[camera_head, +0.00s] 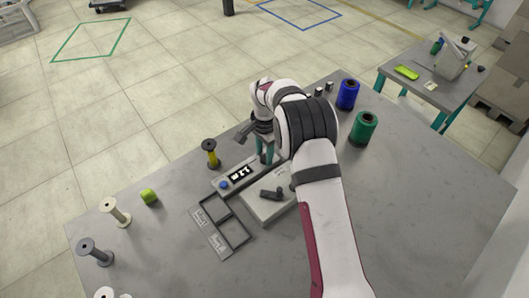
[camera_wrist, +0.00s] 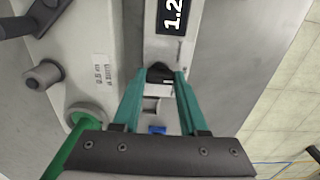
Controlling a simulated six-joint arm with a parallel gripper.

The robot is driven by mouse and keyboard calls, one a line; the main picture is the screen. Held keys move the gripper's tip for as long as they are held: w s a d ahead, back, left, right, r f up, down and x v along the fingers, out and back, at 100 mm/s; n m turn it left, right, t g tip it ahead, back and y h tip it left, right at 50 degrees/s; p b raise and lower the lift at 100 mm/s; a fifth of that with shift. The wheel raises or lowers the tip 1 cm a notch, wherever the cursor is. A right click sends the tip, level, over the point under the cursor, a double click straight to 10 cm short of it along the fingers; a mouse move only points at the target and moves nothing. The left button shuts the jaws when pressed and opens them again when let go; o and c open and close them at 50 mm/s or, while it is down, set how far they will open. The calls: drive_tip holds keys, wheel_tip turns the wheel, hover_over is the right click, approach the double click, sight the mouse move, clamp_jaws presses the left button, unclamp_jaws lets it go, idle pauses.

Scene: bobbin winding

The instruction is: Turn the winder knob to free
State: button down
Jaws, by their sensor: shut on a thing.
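The winder (camera_head: 262,208) is a light grey box on the grey table, with a black display panel (camera_head: 241,174) along its back edge. The display reads "1.2" in part in the wrist view (camera_wrist: 172,15). The winder's black knob (camera_wrist: 160,72) sits just below the display there. My gripper (camera_wrist: 160,77) has its two teal fingers closed on the knob, one on each side. In the head view my gripper (camera_head: 265,150) points down at the winder's back right end, and the arm hides the knob. The knob's setting cannot be read.
A yellow-wound bobbin (camera_head: 210,153) stands behind the winder. Blue (camera_head: 347,94) and green (camera_head: 363,128) spools stand to the right. A two-slot grey tray (camera_head: 222,250) lies in front-left.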

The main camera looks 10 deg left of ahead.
idle(0.3)
drive_tip(key=shift+c, duration=2.2)
unclamp_jaws()
drive_tip(key=shift+r, duration=0.1)
wheel_tip(320, 180, up, 16)
drive_tip(key=s+d+r+n+y, duration=0.1)
drive_tip(key=s+d+r, duration=0.35)
drive_tip(key=s, duration=0.45)
drive_tip(key=s+d+r+n, duration=0.1)
drive_tip(key=s+d+r, duration=0.3)
drive_tip(key=s, duration=0.5)
drive_tip(key=s+d+f, duration=0.2)
drive_tip(key=s+f, duration=0.1)
drive_tip(key=s, duration=0.6)
drive_tip(key=s+d+f+n, duration=0.1)
drive_tip(key=s+d+f, duration=0.1)
drive_tip(key=s, duration=0.6)
drive_tip(key=shift+s+f+y, duration=0.4)
